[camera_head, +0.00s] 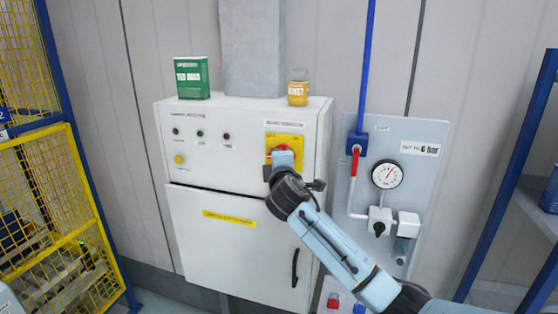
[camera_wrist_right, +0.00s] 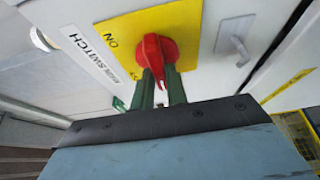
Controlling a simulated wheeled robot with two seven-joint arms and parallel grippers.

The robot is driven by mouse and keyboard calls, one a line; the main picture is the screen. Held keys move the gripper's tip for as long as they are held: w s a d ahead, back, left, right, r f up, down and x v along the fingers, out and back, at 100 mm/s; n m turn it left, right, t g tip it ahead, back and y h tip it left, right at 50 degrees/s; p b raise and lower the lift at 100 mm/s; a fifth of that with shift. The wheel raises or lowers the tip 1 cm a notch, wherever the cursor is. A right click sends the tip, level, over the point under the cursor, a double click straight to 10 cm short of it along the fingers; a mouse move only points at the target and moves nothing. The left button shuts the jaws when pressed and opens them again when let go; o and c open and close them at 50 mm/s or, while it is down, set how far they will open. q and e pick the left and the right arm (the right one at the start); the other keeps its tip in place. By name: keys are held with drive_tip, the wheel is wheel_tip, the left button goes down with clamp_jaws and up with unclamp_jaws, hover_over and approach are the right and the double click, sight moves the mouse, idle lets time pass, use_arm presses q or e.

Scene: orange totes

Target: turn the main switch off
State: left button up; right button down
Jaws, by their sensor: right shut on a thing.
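The main switch is a red rotary knob (camera_wrist_right: 154,50) on a yellow plate (camera_wrist_right: 195,28), with "MAIN SWITCH" and "ON" lettering beside it in the right wrist view. In the head view the red knob (camera_head: 280,148) sits at the upper right of the white cabinet's front (camera_head: 240,240), mostly hidden by my gripper. My right gripper (camera_wrist_right: 161,88) has its two dark green fingers on either side of the knob's handle and is shut on it. In the head view my right gripper (camera_head: 283,160) reaches the switch from the lower right. My left gripper is not in view.
A green box (camera_head: 191,78) and a yellow jar (camera_head: 298,90) stand on top of the cabinet. A panel with a pressure gauge (camera_head: 387,175) and a red-handled valve (camera_head: 355,158) is to the right. A yellow mesh fence (camera_head: 50,200) stands at the left.

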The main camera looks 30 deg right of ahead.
drive_tip(key=shift+f, duration=0.1)
drive_tip(key=c, duration=1.4)
unclamp_jaws()
drive_tip(key=b+v, duration=0.2)
drive_tip(key=v, duration=1.1)
drive_tip(key=shift+s+b, duration=0.2)
drive_tip(key=shift+b, duration=0.1)
drive_tip(key=shift+a, duration=0.1)
